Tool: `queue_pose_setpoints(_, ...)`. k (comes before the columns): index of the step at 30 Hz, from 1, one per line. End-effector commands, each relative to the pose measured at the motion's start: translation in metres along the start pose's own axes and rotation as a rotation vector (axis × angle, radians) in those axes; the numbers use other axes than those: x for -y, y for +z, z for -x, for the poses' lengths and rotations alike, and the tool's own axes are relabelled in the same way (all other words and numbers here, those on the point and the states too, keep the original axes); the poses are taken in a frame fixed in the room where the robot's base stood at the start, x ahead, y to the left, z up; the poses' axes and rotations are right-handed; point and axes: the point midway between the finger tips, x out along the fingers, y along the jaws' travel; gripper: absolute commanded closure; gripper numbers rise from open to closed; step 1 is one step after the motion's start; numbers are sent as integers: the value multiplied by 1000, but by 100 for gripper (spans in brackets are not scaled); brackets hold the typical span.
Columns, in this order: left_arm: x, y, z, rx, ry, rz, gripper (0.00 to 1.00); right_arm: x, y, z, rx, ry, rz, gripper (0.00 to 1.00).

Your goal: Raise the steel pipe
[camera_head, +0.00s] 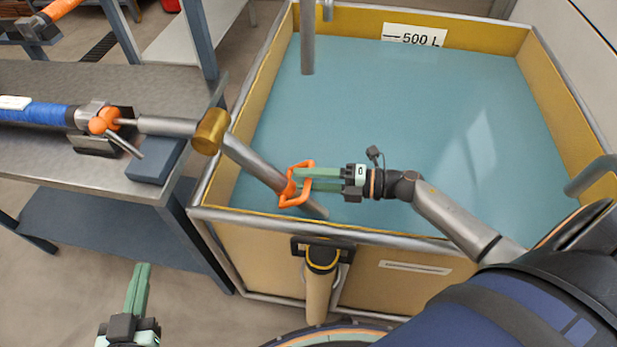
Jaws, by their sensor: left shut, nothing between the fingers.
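The steel pipe (254,163) runs from a brass-coloured joint (210,131) down to the right into the tank, its lower end close to the tank's near wall. An orange loop handle (284,200) sits on the pipe near that low end. My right gripper (293,181) reaches in from the right over the tank. Its green fingers are a little apart at the orange handle; I cannot tell whether they press on it. My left gripper (138,284) is shut and empty over the floor at the bottom left, away from the pipe.
The yellow-walled tank (585,130) holds blue-green liquid and bears a 500 L label. A grey metal bench (50,165) at left carries a blue pump tube (45,113). A vertical pipe (307,50) hangs over the tank's back left.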

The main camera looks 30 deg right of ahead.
Motion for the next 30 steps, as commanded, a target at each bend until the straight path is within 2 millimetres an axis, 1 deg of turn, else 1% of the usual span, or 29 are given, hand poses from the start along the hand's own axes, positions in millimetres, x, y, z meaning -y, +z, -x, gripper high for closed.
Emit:
queue_pose_setpoints(1, 0, 0, 0, 0, 0, 0, 100, 0, 0, 0, 0, 0, 0, 62)
queue_pose_setpoints(2, 0, 0, 0, 0, 0, 0, 100, 0, 0, 0, 0, 0, 0, 65)
queue_pose_setpoints(11, 0, 1, 0, 4, 0, 0, 100, 0, 0, 0, 0, 0, 0, 99)
queue_pose_setpoints(30, 0, 2, 0, 7, 1, 0, 100, 0, 0, 1, 0, 0, 0, 100)
